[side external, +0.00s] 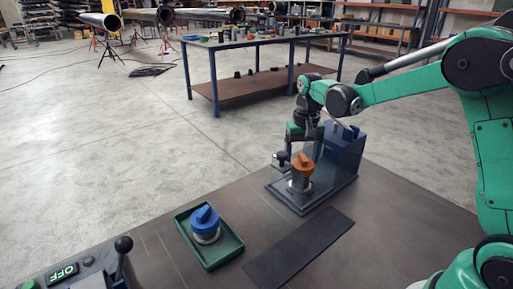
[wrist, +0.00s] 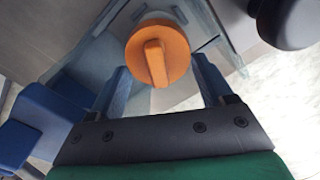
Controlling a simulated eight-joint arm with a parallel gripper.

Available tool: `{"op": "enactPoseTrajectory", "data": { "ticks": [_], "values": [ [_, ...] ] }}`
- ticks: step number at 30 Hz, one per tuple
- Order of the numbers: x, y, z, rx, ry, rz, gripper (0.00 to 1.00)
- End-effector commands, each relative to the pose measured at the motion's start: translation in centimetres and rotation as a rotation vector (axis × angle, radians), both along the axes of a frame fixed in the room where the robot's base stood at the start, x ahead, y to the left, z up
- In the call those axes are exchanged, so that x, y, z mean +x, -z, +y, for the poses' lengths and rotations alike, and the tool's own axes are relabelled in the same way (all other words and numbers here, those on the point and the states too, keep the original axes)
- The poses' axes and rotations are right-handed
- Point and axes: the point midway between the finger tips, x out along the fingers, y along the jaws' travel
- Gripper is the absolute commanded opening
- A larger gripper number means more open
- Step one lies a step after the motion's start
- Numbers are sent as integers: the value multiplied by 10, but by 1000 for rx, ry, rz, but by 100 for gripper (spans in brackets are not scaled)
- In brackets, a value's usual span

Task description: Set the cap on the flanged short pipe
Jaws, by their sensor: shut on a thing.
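An orange cap (side external: 302,163) with a raised bar handle stands over a short silver pipe (side external: 300,183) at the clear-sided fixture. In the side view the cap looks in line with the pipe, but I cannot tell whether it is fully seated. My gripper (side external: 303,149) is above the fixture, shut on the orange cap. In the wrist view the cap (wrist: 157,52) shows between my two blue-grey fingers, its bar facing me. The pipe is mostly hidden there behind the cap.
A blue cap-like piece (side external: 205,218) on a silver base stands in a green tray (side external: 229,252). A dark mat (side external: 298,247) lies in front of the fixture. A blue block (side external: 344,148) stands at the fixture's back. A lever (side external: 123,246) and OFF panel (side external: 63,273) are at front left.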

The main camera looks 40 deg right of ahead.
Motion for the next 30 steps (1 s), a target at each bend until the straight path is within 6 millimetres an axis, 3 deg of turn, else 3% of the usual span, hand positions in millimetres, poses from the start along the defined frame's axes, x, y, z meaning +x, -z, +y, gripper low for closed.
{"op": "enactPoseTrajectory", "data": {
  "ticks": [30],
  "values": [
    [0, 15, 0, 0, 0, 0, 24]
  ]
}}
